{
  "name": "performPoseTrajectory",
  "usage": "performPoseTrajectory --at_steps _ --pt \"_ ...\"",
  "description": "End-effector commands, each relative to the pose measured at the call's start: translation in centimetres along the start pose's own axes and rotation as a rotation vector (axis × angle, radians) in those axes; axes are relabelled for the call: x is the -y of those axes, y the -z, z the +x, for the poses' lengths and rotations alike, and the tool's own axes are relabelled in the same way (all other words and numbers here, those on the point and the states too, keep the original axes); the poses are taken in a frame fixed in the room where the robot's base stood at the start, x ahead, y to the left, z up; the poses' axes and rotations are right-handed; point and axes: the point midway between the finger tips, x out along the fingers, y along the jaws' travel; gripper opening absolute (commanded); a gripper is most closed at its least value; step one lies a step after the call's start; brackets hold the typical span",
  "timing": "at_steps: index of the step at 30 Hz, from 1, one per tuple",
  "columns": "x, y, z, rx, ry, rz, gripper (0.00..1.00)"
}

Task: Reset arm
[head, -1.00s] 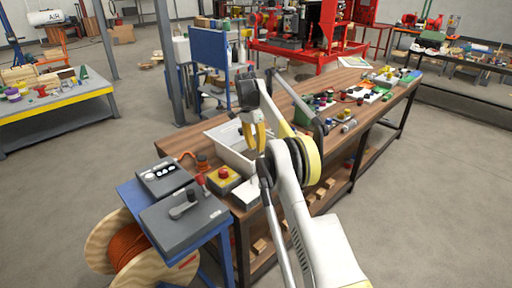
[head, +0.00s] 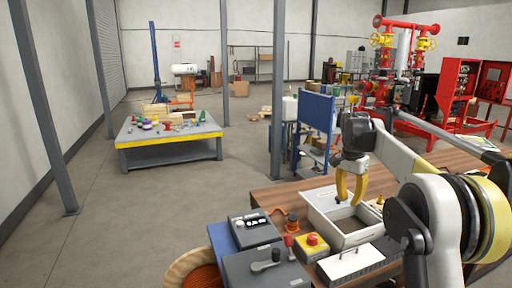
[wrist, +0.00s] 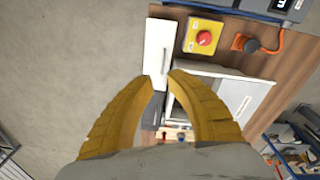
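My gripper (head: 349,202) hangs from my arm over the white bin on the wooden workbench (head: 283,197) in the head view. Its two yellow fingers point down with a gap between them and nothing held. In the wrist view the gripper (wrist: 162,79) shows its two curved fingers with their tips a little apart. The arm is bent, with its wrist above the bin.
The white bin (head: 319,217) stands beside a yellow box with a red button (head: 313,247) and a white lidded box (head: 350,262). Grey control boxes (head: 264,270) sit at the front. A yellow-edged table (head: 168,154) stands at the left. Open floor lies between.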

Motion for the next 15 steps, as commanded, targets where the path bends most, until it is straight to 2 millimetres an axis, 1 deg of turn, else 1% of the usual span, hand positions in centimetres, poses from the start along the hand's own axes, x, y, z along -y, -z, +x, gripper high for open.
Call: performPoseTrajectory --at_steps 1,3,5,7,9,11,12,14,15 --pt "-0.7 -1.6 -1.6 -0.019 0.023 -0.044 0.18" --pt "-1.7 -3.5 -3.4 -0.048 0.055 -0.107 0.18" --pt "-2.7 -5.4 -4.8 -0.074 0.082 -0.162 0.18" --pt "-4.0 -7.7 -6.0 -0.107 0.113 -0.227 0.18" --pt "-5.5 -10.1 -6.9 -0.139 0.142 -0.289 0.18" --pt "-6.9 -12.2 -7.4 -0.168 0.167 -0.342 0.18" --pt "-7.8 -13.7 -7.6 -0.189 0.183 -0.378 0.18" --pt "-9.3 -15.9 -7.7 -0.22 0.204 -0.431 0.18" --pt "-10.3 -17.3 -7.5 -0.243 0.219 -0.465 0.18"
